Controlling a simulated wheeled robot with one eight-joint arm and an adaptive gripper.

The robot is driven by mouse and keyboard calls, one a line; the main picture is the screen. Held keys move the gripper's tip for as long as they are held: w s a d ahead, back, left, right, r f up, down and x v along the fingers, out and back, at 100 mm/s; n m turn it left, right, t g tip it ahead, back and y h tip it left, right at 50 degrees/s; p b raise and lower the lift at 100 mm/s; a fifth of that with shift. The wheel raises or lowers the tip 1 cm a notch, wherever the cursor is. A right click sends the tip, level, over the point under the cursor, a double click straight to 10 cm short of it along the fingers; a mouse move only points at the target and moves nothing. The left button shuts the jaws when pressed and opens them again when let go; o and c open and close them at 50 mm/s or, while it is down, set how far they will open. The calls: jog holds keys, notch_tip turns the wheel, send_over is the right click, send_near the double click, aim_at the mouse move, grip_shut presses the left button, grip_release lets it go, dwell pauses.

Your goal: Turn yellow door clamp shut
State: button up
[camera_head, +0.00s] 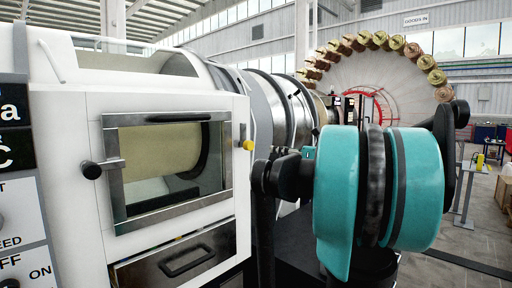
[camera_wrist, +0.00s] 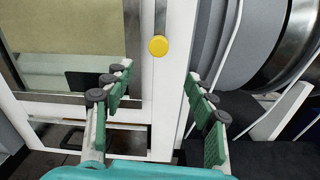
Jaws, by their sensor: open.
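The yellow door clamp (camera_head: 248,145) is a small round knob at the right edge of the white machine door (camera_head: 175,112). It also shows in the wrist view (camera_wrist: 158,46), on the white door frame, with a grey strip above it. My gripper (camera_wrist: 160,80) is open, with green-padded fingers on either side of the clamp's column in the picture. The clamp appears beyond the fingertips, between them and apart from them. In the head view my teal arm stands right of the door, and the gripper end (camera_head: 262,178) shows dark and partly hidden.
The door has a metal-framed window (camera_head: 168,165) with a black knob (camera_head: 91,170) at its left. A drawer with a handle (camera_head: 186,261) sits below. Grey rounded drums (camera_head: 270,100) stand right of the door. A large spool wheel (camera_head: 375,75) stands behind.

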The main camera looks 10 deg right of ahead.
aim_at(251, 146)
jog(key=x, duration=1.6)
jog(key=shift+s, duration=0.1)
grip_shut()
